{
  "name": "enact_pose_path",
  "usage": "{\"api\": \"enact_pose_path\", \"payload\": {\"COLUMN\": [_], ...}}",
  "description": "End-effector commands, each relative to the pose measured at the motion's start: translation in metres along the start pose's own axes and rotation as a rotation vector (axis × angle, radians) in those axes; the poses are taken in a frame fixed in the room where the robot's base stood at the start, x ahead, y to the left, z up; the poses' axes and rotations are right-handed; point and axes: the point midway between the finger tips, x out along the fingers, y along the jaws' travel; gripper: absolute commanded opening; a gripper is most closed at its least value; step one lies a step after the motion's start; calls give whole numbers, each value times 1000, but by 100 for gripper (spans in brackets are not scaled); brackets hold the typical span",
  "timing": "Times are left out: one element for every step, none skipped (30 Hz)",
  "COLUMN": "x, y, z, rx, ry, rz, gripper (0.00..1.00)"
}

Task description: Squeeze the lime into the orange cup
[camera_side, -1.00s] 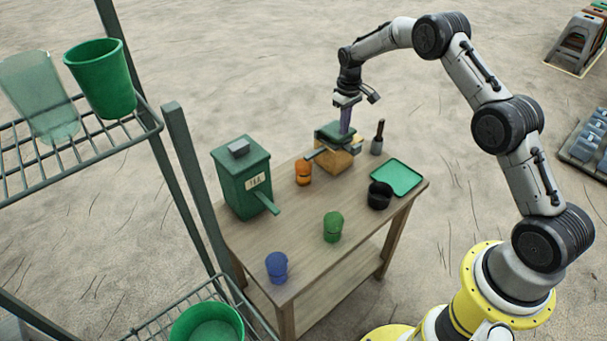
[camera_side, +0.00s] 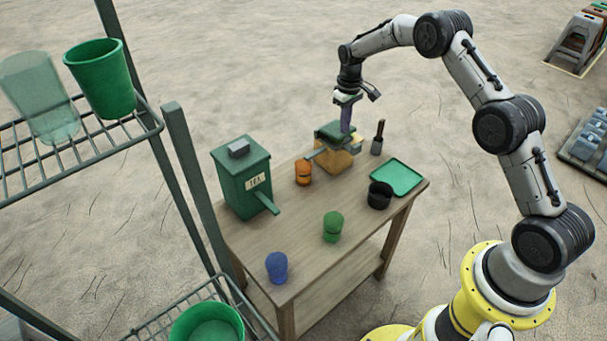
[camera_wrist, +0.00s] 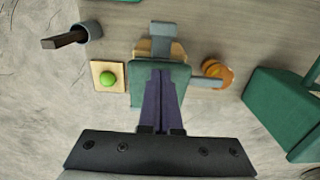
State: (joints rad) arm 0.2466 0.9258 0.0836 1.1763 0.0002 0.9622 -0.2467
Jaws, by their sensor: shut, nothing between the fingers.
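A green block on a wooden base, seemingly the squeezer (camera_side: 335,158), stands at the back of the table; its green top (camera_wrist: 137,90) fills the middle of the wrist view. A grey spout (camera_wrist: 208,83) runs from it to the orange cup (camera_side: 303,172), which also shows in the wrist view (camera_wrist: 222,73). The lime (camera_wrist: 108,78) lies on a small tan pad (camera_wrist: 96,70) beside the green block. I cannot make out the lime in the side view. My gripper (camera_side: 346,131) points down, its purple fingers (camera_wrist: 160,75) shut and empty, over the green block; contact is unclear.
A green dispenser box (camera_side: 240,180) stands left on the table. A blue cup (camera_side: 277,267), a green cup (camera_side: 332,227), a black cup (camera_side: 379,196) and a green tray (camera_side: 400,176) stand nearer. A grey holder with a dark handle (camera_side: 377,146) is right of the squeezer.

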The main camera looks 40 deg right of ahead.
Motion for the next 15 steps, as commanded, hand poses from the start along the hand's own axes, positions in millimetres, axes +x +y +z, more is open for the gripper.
{"api": "enact_pose_path", "payload": {"x": [-5,-8,-11,-13,-16,-19,-21,-24,-27,-29,-31,-34,-36,-38,-41], "y": [0,0,0,0,0,0,0,0,0,0,0,0,0,0,0], "z": [-1,-1,-1,-1,-1,-1,-1,-1,-2,-1,-1,-2,-2,-2,-1], "rx": [0,0,0,0,0,0,0,0,0,0,0,0,0,0,0], "ry": [3,4,4,3,4,5,6,6,6,6,6,6,7,7,6], "rz": [1,1,1,1,1,1,2,2,2,2,2,2,2,2,2], "gripper": [0,0,0,0,0,0,0,0,0,0,0,0,0,0,0]}}
